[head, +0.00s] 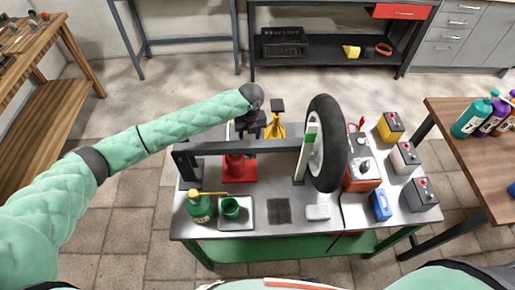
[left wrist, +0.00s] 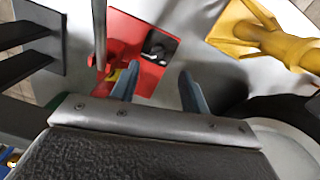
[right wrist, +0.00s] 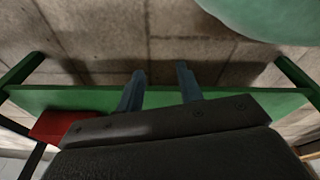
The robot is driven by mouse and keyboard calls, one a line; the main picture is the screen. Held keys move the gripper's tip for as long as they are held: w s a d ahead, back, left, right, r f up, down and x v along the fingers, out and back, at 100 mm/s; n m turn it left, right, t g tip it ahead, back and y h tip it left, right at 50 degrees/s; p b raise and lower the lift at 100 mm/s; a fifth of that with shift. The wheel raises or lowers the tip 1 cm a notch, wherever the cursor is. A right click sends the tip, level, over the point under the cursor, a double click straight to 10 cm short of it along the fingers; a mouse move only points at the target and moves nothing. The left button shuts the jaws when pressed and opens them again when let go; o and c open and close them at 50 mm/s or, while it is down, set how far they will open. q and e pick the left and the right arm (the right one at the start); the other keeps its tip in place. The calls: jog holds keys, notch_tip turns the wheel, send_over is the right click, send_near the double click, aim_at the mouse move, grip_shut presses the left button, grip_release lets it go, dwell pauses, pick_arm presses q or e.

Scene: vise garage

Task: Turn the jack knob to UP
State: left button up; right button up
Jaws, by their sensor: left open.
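The red jack (head: 240,170) stands on the grey workbench, left of the wheel and partly hidden by the dark bar. In the left wrist view its red base plate (left wrist: 122,40) carries a dark knob (left wrist: 160,46); I cannot read its setting. My left gripper (head: 251,128) hangs behind the bar, above the jack. In its wrist view, the two fingers (left wrist: 157,84) are apart and empty, with the knob just beyond them and no contact visible. My right gripper (right wrist: 160,80) has its fingers apart and empty, facing the green lower shelf; it is outside the head view.
The dark bar (head: 245,146) and the upright wheel (head: 327,145) stand close to the left gripper. A yellow jack stand (head: 275,122) is behind the bar. A green oil can (head: 199,208), a tray (head: 238,223) and several batteries (head: 392,126) occupy the bench.

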pick_arm(q)
jog(key=shift+f, duration=0.7)
jog(key=shift+s+a+f+p, duration=0.1)
jog(key=shift+f+p, duration=0.7)
jog(key=shift+f, duration=0.9)
jog(key=shift+s+a+f+p, duration=0.1)
jog(key=shift+f+p, duration=0.65)
jog(key=shift+f, duration=0.95)
pick_arm(e)
jog(key=s+d+f, duration=0.1)
jog(key=s+f, duration=0.1)
jog(key=s, duration=0.5)
jog(key=shift+s+f+g, duration=0.15)
jog(key=shift+s+g, duration=0.05)
jog(key=shift+g, duration=0.1)
pick_arm(q)
jog(key=shift+w, duration=0.1)
jog(key=c, duration=1)
pick_arm(e)
jog(key=shift+s+d, duration=0.1)
